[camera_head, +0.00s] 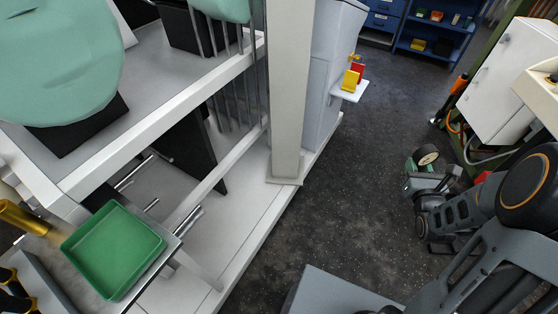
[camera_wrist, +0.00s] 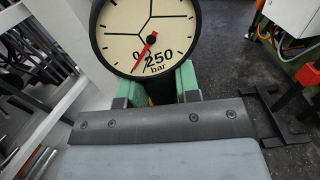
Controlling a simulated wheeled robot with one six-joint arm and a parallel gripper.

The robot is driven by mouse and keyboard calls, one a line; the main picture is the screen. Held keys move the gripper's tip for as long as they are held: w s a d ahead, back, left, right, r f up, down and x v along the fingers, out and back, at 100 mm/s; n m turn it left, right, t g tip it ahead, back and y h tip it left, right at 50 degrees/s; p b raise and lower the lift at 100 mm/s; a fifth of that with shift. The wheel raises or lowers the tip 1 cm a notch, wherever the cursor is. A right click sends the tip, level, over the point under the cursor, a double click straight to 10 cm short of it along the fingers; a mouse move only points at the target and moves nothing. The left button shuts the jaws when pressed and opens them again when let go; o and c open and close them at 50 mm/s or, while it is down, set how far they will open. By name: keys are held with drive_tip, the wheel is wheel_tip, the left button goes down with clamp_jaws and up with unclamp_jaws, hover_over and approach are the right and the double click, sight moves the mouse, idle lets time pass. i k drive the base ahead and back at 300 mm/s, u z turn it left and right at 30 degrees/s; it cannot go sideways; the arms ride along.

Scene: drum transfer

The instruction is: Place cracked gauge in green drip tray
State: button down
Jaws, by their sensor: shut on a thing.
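The cracked gauge (camera_wrist: 150,30) fills the top middle of the wrist view. It is round with a dark rim and a cream dial marked 0, 250 and bar. Black branching lines cross the dial, and a red needle points near 0. My gripper (camera_wrist: 157,88) is shut on the gauge below its dial, with green pads on both sides. In the head view the gauge (camera_head: 427,154) shows small at the right, at my gripper (camera_head: 420,166), over the dark floor. The green drip tray (camera_head: 113,250) lies empty at the lower left, well apart from the gauge.
A white frame with a post (camera_head: 291,90) stands between the gauge and the tray. A yellow cylinder (camera_head: 22,217) is beside the tray. A small shelf (camera_head: 349,91) holds red and yellow items. A white cabinet (camera_head: 508,75) stands at right. The dark floor between is clear.

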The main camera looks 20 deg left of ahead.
sight(134, 231)
drive_tip(key=i, duration=1.45)
drive_tip(key=u, duration=4.35)
